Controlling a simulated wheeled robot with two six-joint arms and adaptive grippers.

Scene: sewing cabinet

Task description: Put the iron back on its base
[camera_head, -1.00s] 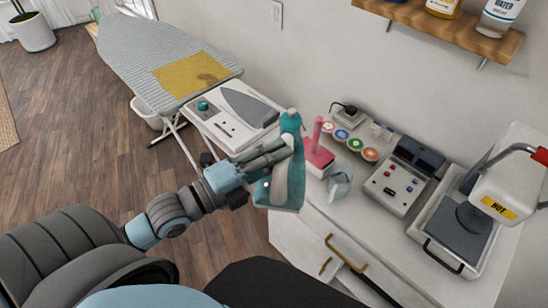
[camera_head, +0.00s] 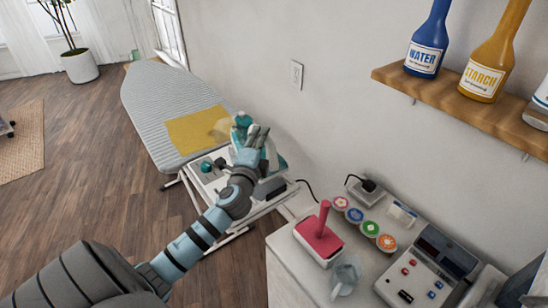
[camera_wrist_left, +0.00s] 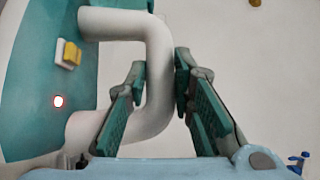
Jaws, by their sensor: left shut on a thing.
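The iron is teal and white; in the head view its teal end (camera_head: 243,121) shows past my left gripper (camera_head: 252,140), which partly hides it. In the left wrist view the teal body (camera_wrist_left: 45,85) is at the left, with a small red light and a yellow switch. My left gripper (camera_wrist_left: 160,80) is shut on the white curved handle (camera_wrist_left: 155,55). The white base (camera_head: 193,178), with a teal knob, sits at the near end of the ironing board. The gripper and iron are over or near it; I cannot tell whether they touch. My right gripper is out of view.
The striped ironing board (camera_head: 160,95) carries a yellow cloth (camera_head: 195,130) with a scorch mark. The white cabinet (camera_head: 290,255) at right holds a pink-handled block (camera_head: 318,240), a clear cup (camera_head: 345,275), several coloured discs and a control box (camera_head: 430,265). A wall shelf (camera_head: 480,110) holds bottles.

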